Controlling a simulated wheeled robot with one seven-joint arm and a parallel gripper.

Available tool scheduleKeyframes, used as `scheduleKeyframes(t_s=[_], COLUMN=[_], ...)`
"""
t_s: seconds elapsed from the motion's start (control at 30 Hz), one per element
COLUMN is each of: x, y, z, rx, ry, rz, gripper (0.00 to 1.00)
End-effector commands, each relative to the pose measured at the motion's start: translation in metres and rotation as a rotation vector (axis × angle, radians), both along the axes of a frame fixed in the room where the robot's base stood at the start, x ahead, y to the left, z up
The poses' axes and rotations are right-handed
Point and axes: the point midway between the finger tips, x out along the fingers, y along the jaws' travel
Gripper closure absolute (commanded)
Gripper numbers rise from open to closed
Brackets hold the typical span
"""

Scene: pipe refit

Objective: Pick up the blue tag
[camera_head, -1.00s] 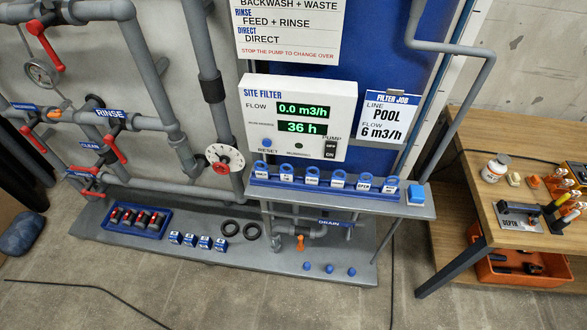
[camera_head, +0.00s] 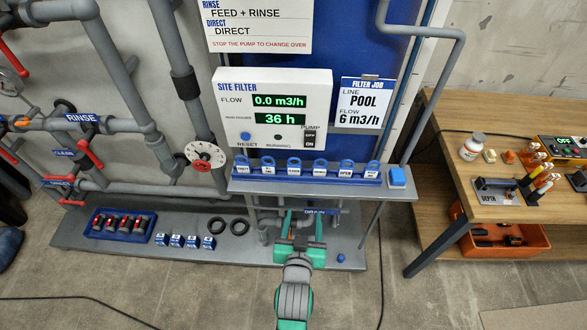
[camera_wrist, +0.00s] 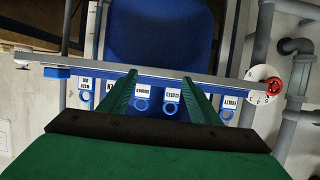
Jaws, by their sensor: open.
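Several blue ring-topped tags with white labels stand in a row in a blue rack (camera_head: 305,178) on a grey shelf below the display panel; I cannot tell which one is meant. One is the tag (camera_head: 320,166) near the rack's middle. In the wrist view the row appears upside down, with two tags, one (camera_wrist: 143,104) and another (camera_wrist: 171,106), showing between my fingers. My green gripper (camera_head: 301,222) is in front of and below the shelf in the head view. Its two fingers, also in the wrist view (camera_wrist: 160,84), are apart, with nothing held.
A blue block (camera_head: 397,177) sits at the shelf's right end. Grey pipes (camera_head: 165,100) stand at left. A wooden bench (camera_head: 455,160) with tools stands at right.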

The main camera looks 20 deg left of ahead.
Motion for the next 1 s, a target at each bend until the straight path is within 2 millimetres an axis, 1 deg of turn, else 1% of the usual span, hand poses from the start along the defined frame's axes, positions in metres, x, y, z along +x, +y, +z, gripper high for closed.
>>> scheduleKeyframes(t_s=[0.03,0.1,0.2,0.3,0.43,0.57,0.8,0.9,1.0], x=[0.017,0.034,0.054,0.068,0.079,0.086,0.116,0.125,0.131], y=[0.011,0.023,0.039,0.052,0.062,0.069,0.079,0.081,0.081], z=[0.012,0.023,0.039,0.052,0.063,0.065,0.052,0.047,0.046], rx=[0.0,-0.003,-0.008,-0.012,-0.015,-0.017,-0.017,-0.017,-0.016], ry=[-0.004,0.004,0.014,0.025,0.033,0.039,0.039,0.04,0.039], rz=[0.012,0.026,0.043,0.056,0.066,0.073,0.075,0.075,0.072], gripper=[0.43,0.43,0.43,0.43,0.43,0.43,0.43,0.43,0.43])
